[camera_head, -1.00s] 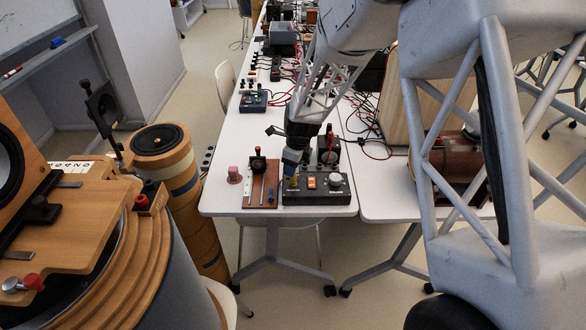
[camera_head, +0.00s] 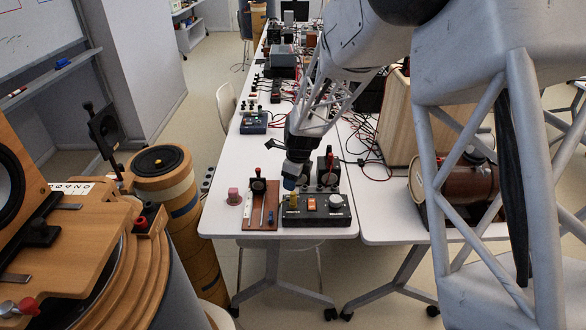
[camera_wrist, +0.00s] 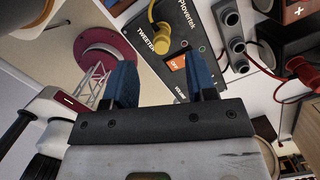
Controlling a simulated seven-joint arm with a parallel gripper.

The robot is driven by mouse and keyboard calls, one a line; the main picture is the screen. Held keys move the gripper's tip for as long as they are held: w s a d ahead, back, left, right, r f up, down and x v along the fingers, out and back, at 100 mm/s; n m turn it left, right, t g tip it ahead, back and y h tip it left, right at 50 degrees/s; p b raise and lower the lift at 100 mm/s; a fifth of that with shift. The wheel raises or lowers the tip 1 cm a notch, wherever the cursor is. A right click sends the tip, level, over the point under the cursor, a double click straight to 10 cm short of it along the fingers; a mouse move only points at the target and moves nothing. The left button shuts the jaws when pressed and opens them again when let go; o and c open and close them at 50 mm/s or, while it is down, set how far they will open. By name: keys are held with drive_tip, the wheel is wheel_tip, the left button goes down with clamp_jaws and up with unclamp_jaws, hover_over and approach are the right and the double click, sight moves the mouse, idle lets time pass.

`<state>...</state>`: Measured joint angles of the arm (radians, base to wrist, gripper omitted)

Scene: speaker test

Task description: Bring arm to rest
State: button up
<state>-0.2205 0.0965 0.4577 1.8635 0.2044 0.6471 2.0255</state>
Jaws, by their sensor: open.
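My arm reaches over the table from the upper right. My gripper (camera_head: 290,182) hangs above the left part of a black control box (camera_head: 316,214). In the wrist view, my gripper's two blue fingers (camera_wrist: 162,62) stand apart with nothing held between them. A yellow plug (camera_head: 294,201) sits upright at the left end of the box, below the fingertips. It also shows in the wrist view beyond the fingers, with its yellow cable curving up. An orange switch (camera_head: 312,203) and a grey knob (camera_head: 336,201) are on the box top.
A wooden cabinet (camera_head: 400,118) and a brown cylinder (camera_head: 470,185) stand right. Wooden speaker equipment (camera_head: 95,250) fills the lower left.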

drive_tip(key=shift+r, duration=0.1)
drive_tip(key=s+d+r+n+t, duration=0.1)
drive_tip(key=s+d+r+n, duration=0.4)
drive_tip(key=s+r, duration=0.4)
drive_tip(key=s+d+r+n, duration=0.6)
drive_tip(key=s+r, duration=0.2)
drive_tip(key=s+d+r+n, duration=0.2)
drive_tip(key=s+n, duration=0.1)
drive_tip(key=s, duration=0.4)
drive_tip(key=s+d+r+n+h, duration=0.1)
drive_tip(key=s+n, duration=0.3)
drive_tip(key=s, duration=0.4)
drive_tip(key=s+d+r+n+t, duration=0.1)
drive_tip(key=s+d+n, duration=0.3)
drive_tip(key=s, duration=0.4)
drive_tip(key=shift+r+h, duration=0.4)
drive_tip(key=shift+r, duration=0.4)
drive_tip(key=shift+d, duration=0.1)
